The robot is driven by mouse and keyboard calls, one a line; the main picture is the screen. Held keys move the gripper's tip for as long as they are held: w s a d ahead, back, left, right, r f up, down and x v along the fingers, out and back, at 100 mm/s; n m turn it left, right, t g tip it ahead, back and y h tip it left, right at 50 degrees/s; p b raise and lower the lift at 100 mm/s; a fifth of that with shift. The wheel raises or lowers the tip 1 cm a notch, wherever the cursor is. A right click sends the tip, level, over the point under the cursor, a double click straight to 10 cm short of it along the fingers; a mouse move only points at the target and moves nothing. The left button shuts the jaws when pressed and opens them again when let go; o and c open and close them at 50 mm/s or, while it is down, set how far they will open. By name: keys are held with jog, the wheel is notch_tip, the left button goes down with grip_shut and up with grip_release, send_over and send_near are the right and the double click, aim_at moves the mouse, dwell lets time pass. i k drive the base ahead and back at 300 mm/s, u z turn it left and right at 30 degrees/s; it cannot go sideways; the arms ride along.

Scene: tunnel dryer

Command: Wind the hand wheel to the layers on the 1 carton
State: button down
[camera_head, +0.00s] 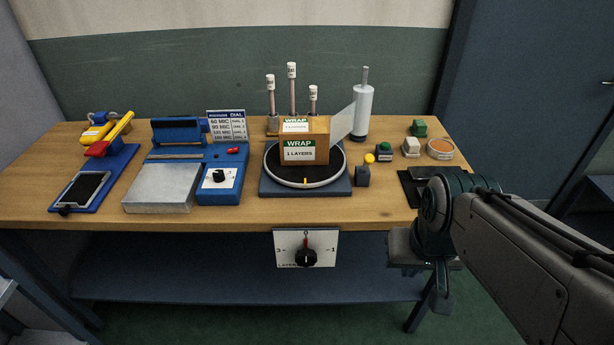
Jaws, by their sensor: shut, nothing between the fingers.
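A cardboard carton (317,151) with green-and-white labels reading "WRAP" and "1 LAYERS" sits on a black turntable (277,177) with a pale rim and a yellow mark at its front. A white dial plate (287,240) hangs on the table's front edge, marked 3, 0 and 1, with "LAYERS" low on it. Its black knob (305,258) has a red pointer standing upright at 0. My gripper (440,302) is shut and empty, low in front of the table, right of the dial plate and apart from it. My arm partly hides it.
A film roll (363,111) stands behind the carton, its clear sheet reaching the carton. A blue sealer (222,181) with a dial is left of the turntable. A yellow-topped button post (363,173) is to its right. Open space lies between gripper and dial plate.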

aim_at(305, 258)
jog(key=k, duration=0.5)
jog(key=z, duration=1.45)
jog(key=i, duration=0.9)
jog(key=u, duration=2.25)
